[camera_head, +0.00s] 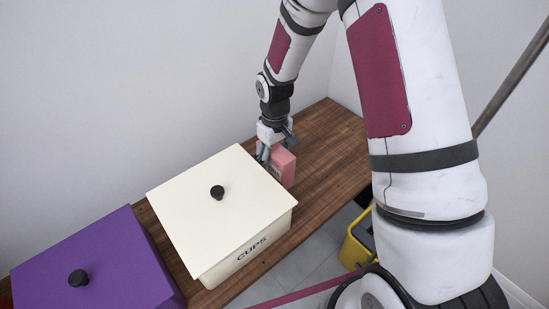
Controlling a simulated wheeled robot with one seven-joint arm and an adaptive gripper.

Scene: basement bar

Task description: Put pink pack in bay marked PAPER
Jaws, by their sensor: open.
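The pink pack (284,167) stands on the wooden bench just behind and to the right of a cream lidded box marked CUPS (224,211). My gripper (277,153) is at the pack's top, pointing down, with its fingers beside the pack. The fingers are open; part of the pack is hidden by them, and I cannot tell whether they touch it. No bay marked PAPER shows in this view. A purple lidded box (99,263) stands at the lower left; no label on it is visible.
The wooden bench (325,136) is clear to the right of the pack and at its far end. Both boxes have black lid knobs. A yellow bucket-like object (357,243) stands on the floor by the bench's front. A pole leans at the right.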

